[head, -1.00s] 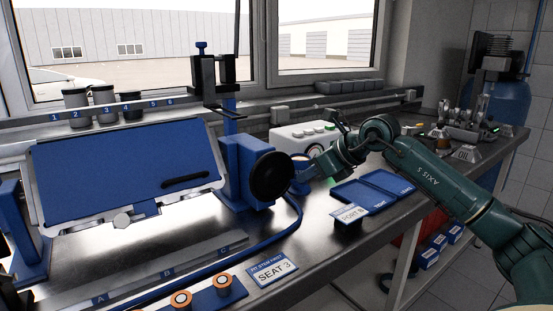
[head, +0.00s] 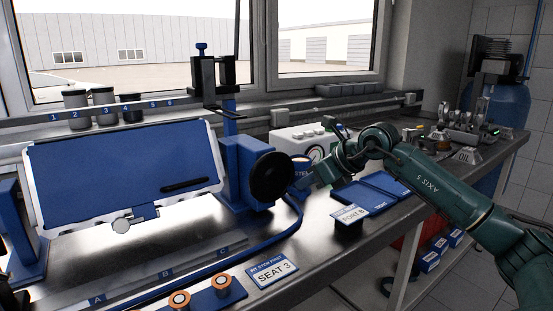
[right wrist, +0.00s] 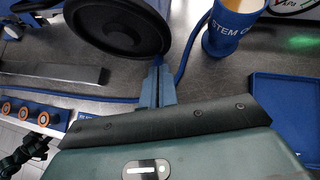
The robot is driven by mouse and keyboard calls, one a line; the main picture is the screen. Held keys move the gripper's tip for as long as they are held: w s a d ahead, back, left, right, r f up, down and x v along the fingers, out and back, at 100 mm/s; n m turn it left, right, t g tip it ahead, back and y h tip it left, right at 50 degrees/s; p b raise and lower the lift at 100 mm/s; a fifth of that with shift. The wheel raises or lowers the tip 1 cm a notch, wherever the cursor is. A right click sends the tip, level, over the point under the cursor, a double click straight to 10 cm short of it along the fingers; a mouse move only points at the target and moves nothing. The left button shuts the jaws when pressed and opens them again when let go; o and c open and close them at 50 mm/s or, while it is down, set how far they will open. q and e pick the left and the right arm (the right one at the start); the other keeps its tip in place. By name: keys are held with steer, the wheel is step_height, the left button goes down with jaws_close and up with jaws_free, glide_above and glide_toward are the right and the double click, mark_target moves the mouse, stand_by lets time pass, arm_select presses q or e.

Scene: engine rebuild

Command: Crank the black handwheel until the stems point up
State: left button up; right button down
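The black handwheel (head: 270,177) is on the right end of a blue stand (head: 232,170); it also shows in the right wrist view (right wrist: 118,24). The stand carries a tilted fixture with a large blue face (head: 125,160) and a pale rim. No stems show on it. My right gripper (head: 308,181) is right of the handwheel, apart from it. In the right wrist view its fingers (right wrist: 158,86) are together with nothing visible between them, below and right of the wheel's rim. My left gripper is not visible.
A blue cup marked STEM (right wrist: 236,28) stands right of the wheel. A PORT B sign (head: 350,215), blue trays (head: 385,190) and a SEAT 3 card (head: 272,269) are on the bench. A blue hose (head: 250,243) runs along the bench past the stand.

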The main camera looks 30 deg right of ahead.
mark_target(302, 193)
steer(key=shift+f, duration=0.4)
steer(key=shift+a+f, duration=0.15)
steer(key=shift+f, duration=0.2)
steer(key=shift+f+b, duration=0.1)
steer(key=shift+b, duration=0.2)
steer(key=shift+s+a+f, duration=0.1)
steer(key=shift+a+f, duration=0.15)
steer(key=shift+f, duration=0.1)
steer(key=shift+d+f, duration=0.1)
steer(key=shift+b, duration=0.3)
steer(key=shift+a+f, duration=0.1)
steer(key=shift+a, duration=0.4)
